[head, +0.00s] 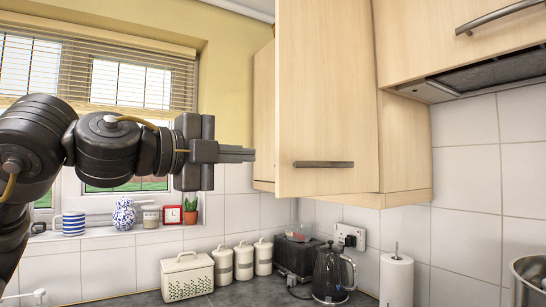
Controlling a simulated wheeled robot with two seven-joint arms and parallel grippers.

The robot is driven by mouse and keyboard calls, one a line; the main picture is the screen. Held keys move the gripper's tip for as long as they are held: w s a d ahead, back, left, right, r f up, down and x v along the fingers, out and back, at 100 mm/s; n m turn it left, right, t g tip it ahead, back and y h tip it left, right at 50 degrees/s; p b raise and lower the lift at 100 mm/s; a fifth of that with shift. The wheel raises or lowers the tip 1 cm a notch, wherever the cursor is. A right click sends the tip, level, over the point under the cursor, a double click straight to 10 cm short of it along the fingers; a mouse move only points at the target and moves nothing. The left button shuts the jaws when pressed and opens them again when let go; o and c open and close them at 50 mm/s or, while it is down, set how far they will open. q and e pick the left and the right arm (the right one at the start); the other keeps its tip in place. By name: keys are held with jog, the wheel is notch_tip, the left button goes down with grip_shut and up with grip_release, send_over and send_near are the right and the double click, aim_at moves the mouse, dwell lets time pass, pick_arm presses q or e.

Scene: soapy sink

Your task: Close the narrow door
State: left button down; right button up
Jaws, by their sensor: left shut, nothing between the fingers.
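The narrow door (325,90) is a tall pale-wood panel on the wall cabinet (405,145) in the middle of the head view. A grey bar handle (323,164) runs across its lower part. The door appears to stand open, angled out from the cabinet, with its free edge at the left. Behind that edge shows a strip of pale wood (264,110). My left gripper (252,155) is shut and empty, pointing right. Its fingertips lie just left of the door's left edge, at about handle height; a gap shows between them. My right gripper is not in view.
A cooker hood (485,75) and another cupboard door (460,30) are at the upper right. Below on the worktop are a bread bin (187,277), several canisters, a black kettle (332,274) and a paper roll (396,282). A window with a blind (110,45) is behind my left arm.

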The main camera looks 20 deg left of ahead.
aim_at(284, 153)
pick_arm(q)
jog(key=w+d+p, duration=0.2)
jog(key=w+p, duration=0.4)
jog(key=w, duration=0.5)
jog(key=shift+r, duration=0.15)
jog(key=shift+w+d, duration=0.1)
jog(key=shift+d, duration=0.05)
